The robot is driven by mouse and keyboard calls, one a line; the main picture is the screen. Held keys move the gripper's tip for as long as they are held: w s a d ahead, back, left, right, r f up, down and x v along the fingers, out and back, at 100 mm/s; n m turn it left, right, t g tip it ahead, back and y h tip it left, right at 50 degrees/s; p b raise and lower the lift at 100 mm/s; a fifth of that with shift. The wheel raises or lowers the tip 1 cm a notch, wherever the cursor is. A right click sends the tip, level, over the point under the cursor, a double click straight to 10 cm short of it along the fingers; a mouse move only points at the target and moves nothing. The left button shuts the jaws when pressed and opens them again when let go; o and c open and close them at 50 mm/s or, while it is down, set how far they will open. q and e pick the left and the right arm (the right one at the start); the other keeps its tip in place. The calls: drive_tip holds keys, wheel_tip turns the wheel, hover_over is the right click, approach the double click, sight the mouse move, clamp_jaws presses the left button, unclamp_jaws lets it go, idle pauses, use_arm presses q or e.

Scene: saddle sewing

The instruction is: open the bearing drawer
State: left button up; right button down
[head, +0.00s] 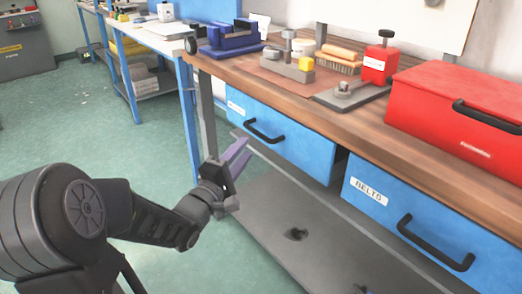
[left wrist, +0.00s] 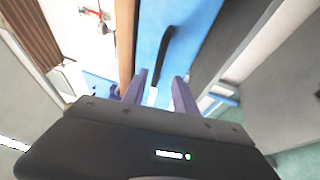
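The left blue drawer (head: 302,146) sits under the workbench top. Its white label (head: 236,108) is too small to read. It has a black bar handle (head: 264,132), which also shows in the left wrist view (left wrist: 162,52) ahead of the fingers. I cannot tell whether the drawer is fully shut. A second blue drawer (head: 385,226), labelled BELTS, is to its right with its own black handle (head: 434,244). My left gripper (head: 243,149) is open and empty, in front of and a little below the left handle, apart from it. Its purple fingers (left wrist: 160,76) stand apart. My right gripper is out of view.
The wooden bench top (head: 405,128) overhangs the drawers and carries a red toolbox (head: 440,105), a red tool (head: 378,65), a brush (head: 340,57) and a blue vise (head: 230,38). A grey shelf (head: 270,205) lies below. Open floor (head: 85,120) is at left.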

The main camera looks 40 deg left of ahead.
sight(256, 133)
use_arm(q)
drive_tip(key=shift+r, duration=0.15)
drive_tip(key=w, duration=0.2)
drive_tip(key=w+r+b, duration=0.1)
drive_tip(key=w, duration=0.2)
drive_tip(key=w+a, duration=0.1)
drive_tip(key=w, duration=0.1)
drive_tip(key=shift+w+r, duration=0.2)
drive_tip(key=shift+w, duration=0.1)
clamp_jaws()
idle(0.4)
idle(1.1)
